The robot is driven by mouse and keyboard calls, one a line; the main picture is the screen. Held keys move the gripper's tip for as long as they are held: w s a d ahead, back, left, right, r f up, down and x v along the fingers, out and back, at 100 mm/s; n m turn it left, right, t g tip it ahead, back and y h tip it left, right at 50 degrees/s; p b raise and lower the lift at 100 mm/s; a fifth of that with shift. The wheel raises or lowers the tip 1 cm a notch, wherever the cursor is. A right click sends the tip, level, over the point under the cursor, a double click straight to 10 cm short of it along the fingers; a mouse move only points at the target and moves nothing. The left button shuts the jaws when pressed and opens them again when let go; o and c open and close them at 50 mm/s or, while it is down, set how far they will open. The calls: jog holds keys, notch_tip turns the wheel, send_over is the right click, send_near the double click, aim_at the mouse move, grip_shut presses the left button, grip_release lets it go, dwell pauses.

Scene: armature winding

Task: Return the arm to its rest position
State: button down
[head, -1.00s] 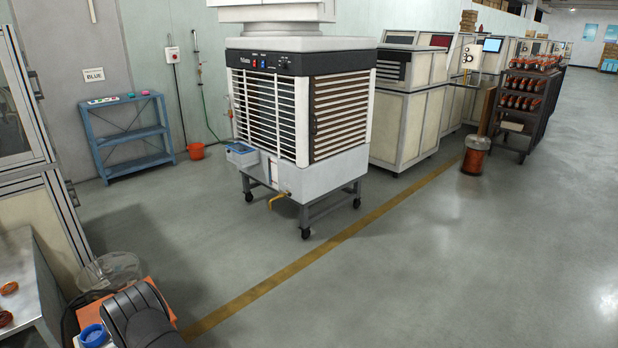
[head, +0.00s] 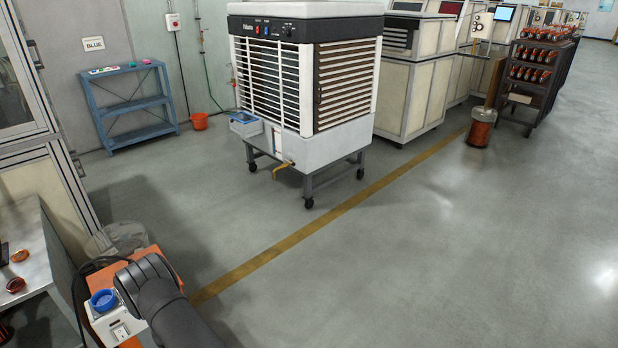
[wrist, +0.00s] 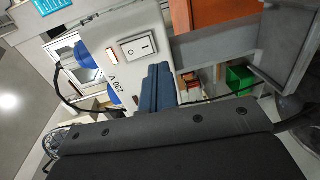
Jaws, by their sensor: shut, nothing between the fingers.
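My dark arm shows at the lower left of the head view, beside a white switch box (head: 103,322) with a blue round socket on top. The fingers are not clear there. In the wrist view my gripper (wrist: 158,82) shows as two blue-grey fingers side by side, shut and empty. They point at the space just beside the same white box (wrist: 120,28), which carries a rocker switch and a "230 V" label. I cannot tell whether they touch it.
A grey table (head: 28,240) with orange-brown rings stands at the left. A clear bin (head: 125,237) is behind the box. A large air cooler (head: 330,170) on a wheeled stand stands further back. The floor to the right is open. A green bin (wrist: 240,78) shows in the wrist view.

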jog(key=s+d+r+m, duration=0.5)
jog(key=s+d+m, duration=0.2)
jog(key=m, duration=1.1)
jog(key=shift+x, duration=2.9)
